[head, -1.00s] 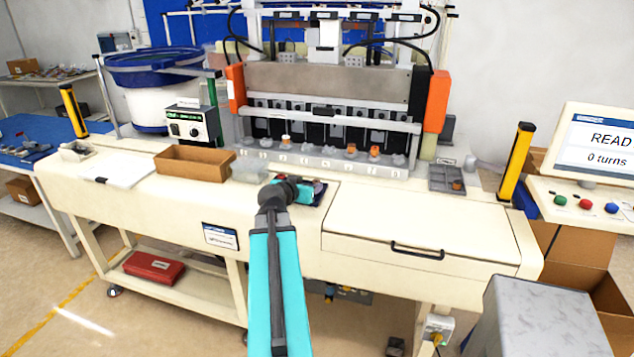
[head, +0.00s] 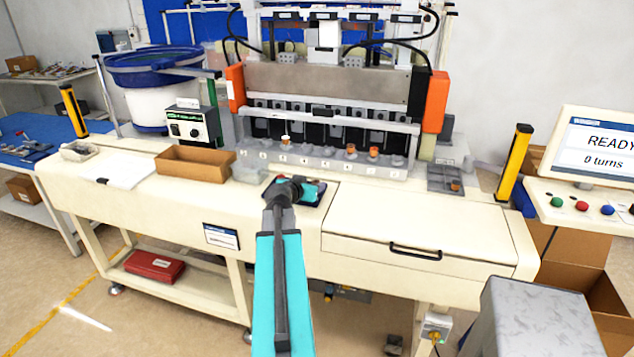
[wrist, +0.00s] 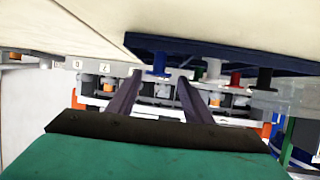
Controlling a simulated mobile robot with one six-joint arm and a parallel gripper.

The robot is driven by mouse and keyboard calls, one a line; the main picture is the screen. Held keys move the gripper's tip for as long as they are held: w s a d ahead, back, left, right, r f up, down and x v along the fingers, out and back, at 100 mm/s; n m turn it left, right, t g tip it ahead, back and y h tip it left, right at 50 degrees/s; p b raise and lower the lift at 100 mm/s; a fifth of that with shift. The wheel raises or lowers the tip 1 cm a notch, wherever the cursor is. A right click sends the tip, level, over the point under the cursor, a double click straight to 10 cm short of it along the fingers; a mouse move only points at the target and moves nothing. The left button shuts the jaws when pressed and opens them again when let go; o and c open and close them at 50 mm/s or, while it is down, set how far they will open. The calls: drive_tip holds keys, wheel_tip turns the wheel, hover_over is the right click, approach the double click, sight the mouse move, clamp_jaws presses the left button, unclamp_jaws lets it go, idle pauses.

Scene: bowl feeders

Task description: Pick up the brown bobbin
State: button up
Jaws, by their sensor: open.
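My gripper (head: 314,190) is low over the front middle of the bench, mostly hidden behind my arm in the head view. In the wrist view its two dark fingers (wrist: 159,78) are apart with nothing held between them. A dark blue tray (wrist: 215,54) lies just past the fingers, in a picture that is upside down. On it stand a blue bobbin (wrist: 160,66), lined up between the fingertips, a white one (wrist: 213,70), a red one (wrist: 235,79) and a black one (wrist: 265,79). I cannot make out a brown bobbin on this tray.
Orange-brown pieces sit on the machine's spindle row (head: 330,163), and another (head: 455,186) lies in a grey compartment tray (head: 440,180) at right. An open brown box (head: 195,168) and a clear bin (head: 250,170) stand left of my gripper. The bench's right front is clear.

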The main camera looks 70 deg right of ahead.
drive_tip(key=shift+p+x, duration=0.35)
drive_tip(key=shift+x, duration=0.9)
drive_tip(key=c, duration=1.1)
